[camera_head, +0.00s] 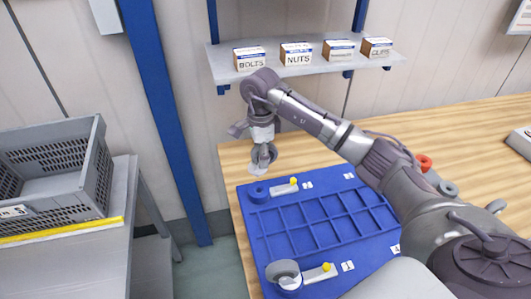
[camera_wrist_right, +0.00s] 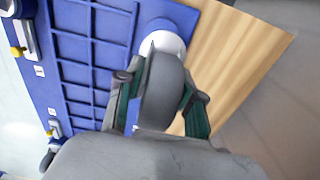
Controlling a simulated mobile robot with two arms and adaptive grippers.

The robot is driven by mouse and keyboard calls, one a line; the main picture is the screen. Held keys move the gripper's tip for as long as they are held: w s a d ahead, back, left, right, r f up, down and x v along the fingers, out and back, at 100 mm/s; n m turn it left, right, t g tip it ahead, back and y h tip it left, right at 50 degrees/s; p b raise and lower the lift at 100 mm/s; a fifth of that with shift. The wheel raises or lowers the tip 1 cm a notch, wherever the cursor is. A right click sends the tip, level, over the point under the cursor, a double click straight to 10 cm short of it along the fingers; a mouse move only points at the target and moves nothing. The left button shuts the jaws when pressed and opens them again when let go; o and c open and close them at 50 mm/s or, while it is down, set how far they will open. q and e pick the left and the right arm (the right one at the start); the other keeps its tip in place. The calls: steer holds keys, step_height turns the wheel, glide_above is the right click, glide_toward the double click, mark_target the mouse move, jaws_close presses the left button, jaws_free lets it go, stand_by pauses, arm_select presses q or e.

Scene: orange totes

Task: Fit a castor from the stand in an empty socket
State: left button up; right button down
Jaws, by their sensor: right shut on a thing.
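My right gripper (camera_head: 262,145) is shut on a castor (camera_head: 264,156) with a grey wheel. It holds the castor above the far left corner of the blue board (camera_head: 320,222). In the right wrist view the castor (camera_wrist_right: 163,92) sits between the two green-lined fingers of the gripper (camera_wrist_right: 160,95). A round blue socket (camera_head: 258,192) at that corner looks empty in the head view; in the wrist view the socket (camera_wrist_right: 162,27) is partly hidden behind the castor. Another castor (camera_head: 284,272) stands at the near left corner. The stand cannot be made out, and my left gripper is out of view.
Yellow-knobbed latches (camera_head: 292,182) lie beside the board's left corners. My right arm covers its right side; a red ring (camera_head: 424,163) shows behind the arm. A shelf (camera_head: 305,67) with small boxes hangs above. A grey crate (camera_head: 55,170) stands left. The wooden table (camera_head: 480,130) has bare areas.

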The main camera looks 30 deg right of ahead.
steer(key=shift+f, duration=0.2)
steer(key=shift+s+d+f+b, duration=0.1)
steer(key=shift+d+f+b, duration=0.1)
steer(key=shift+f+b, duration=1.05)
steer(key=shift+a+f, duration=0.1)
steer(key=shift+f, duration=0.7)
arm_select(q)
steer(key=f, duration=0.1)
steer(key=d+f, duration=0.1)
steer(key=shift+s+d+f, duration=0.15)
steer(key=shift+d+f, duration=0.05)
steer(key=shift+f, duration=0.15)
arm_select(e)
steer(key=shift+f, duration=0.2)
arm_select(q)
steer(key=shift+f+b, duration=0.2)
steer(key=shift+b, duration=0.15)
arm_select(e)
steer(key=shift+f, duration=0.25)
arm_select(q)
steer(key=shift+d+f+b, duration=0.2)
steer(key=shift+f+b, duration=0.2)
steer(key=shift+b, duration=0.05)
arm_select(e)
steer(key=shift+f, duration=0.5)
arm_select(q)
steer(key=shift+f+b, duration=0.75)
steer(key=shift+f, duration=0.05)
arm_select(e)
steer(key=shift+f, duration=0.9)
